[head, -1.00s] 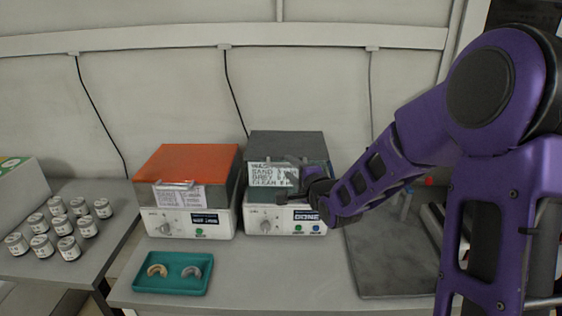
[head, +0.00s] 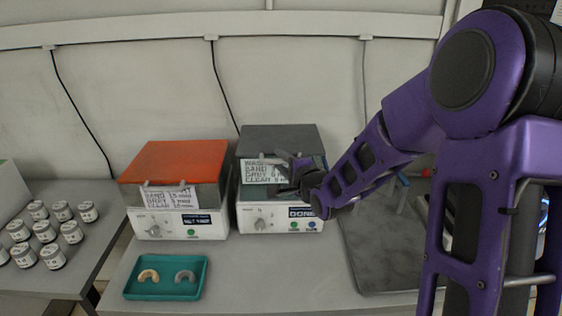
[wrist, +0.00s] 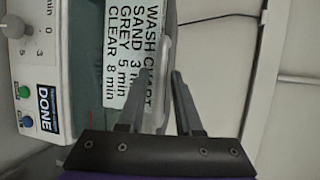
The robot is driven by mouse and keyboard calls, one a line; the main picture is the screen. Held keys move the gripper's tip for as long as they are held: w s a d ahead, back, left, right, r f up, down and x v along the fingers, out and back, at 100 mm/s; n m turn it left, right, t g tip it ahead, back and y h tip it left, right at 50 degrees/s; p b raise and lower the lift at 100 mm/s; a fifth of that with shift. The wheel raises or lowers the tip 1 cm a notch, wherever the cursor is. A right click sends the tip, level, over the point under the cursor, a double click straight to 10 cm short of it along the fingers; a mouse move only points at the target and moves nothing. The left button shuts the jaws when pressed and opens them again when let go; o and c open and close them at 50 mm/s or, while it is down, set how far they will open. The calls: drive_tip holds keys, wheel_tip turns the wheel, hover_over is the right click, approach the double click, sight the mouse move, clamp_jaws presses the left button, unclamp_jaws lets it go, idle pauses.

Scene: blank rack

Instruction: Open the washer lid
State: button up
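The washer (head: 262,218) is a white-based box with a grey lid (head: 278,138), a knob, a display reading DONE and two buttons. The lid looks down, though a slight lift is hard to rule out. A wash chart label (head: 258,171) is on its front; the label also fills the top of the wrist view (wrist: 130,45). A pale handle bar (wrist: 166,45) runs along the label's edge. My gripper (head: 278,174) is at the lid's front right, with its fingers apart. In the wrist view, the open fingers (wrist: 160,85) are close to the bar; contact cannot be told.
An orange-lidded machine (head: 180,160) stands close on the left. A teal tray (head: 168,292) with two curved pieces lies in front of it. Several small jars (head: 52,255) stand on the left table. A dark slab (head: 385,245) lies right of the washer.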

clamp_jaws()
idle(1.2)
